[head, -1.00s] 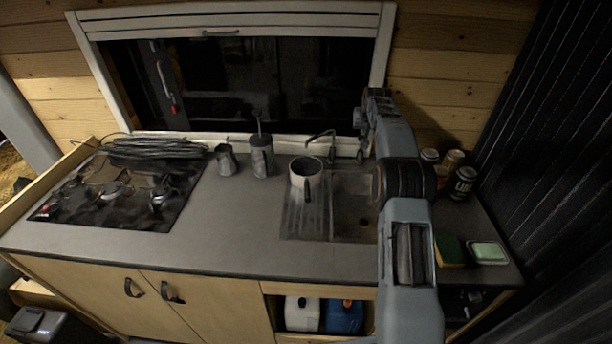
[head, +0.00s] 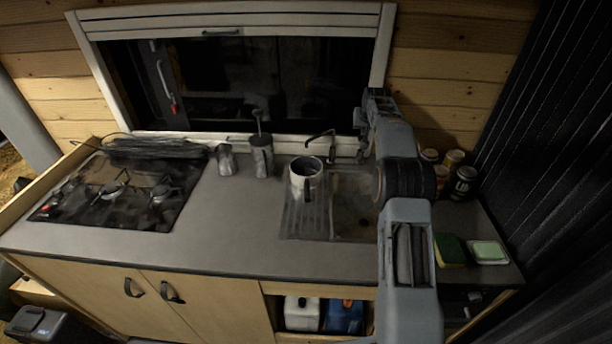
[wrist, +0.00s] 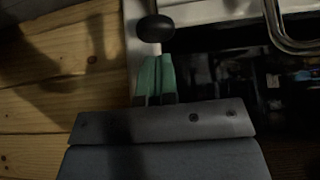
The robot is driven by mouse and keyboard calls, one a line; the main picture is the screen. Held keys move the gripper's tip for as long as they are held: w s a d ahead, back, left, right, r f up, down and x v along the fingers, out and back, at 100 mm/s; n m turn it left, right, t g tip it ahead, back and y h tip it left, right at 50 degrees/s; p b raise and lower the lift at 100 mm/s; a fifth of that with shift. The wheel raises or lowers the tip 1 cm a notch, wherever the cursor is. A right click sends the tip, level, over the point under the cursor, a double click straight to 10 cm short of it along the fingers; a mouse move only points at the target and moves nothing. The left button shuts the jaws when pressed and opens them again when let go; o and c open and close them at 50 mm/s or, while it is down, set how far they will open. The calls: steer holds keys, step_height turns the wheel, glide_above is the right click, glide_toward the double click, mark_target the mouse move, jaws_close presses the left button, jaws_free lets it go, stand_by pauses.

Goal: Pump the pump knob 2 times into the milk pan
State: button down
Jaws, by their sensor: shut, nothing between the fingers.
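The milk pan (head: 299,186) is a pale pot with a dark handle, standing upright on the ribbed drainboard left of the sink basin in the head view. A thin bent spout (head: 320,137) rises behind it. The pump knob (wrist: 155,28) looks like a dark rounded knob in the wrist view, just beyond my green fingertips. My gripper (wrist: 155,78) is shut and empty, with a small visible gap in the picture between its tips and the knob. I cannot tell whether they differ in height. In the head view my arm hides part of the sink, and the fingertips are not clear.
A metal jug (head: 225,160) and a grey canister (head: 262,158) stand left of the pan. A stove (head: 120,195) is at far left. Several cans (head: 464,183), a sponge (head: 449,250) and a soap dish (head: 488,252) lie right of my arm. The front middle counter is clear.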

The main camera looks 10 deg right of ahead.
steer(key=shift+f, duration=0.25)
steer(key=shift+f+b, duration=1.5)
steer(key=shift+f, duration=0.75)
steer(key=shift+r, duration=0.15)
steer(key=shift+r+p, duration=2.4)
steer(key=shift+f, duration=0.3)
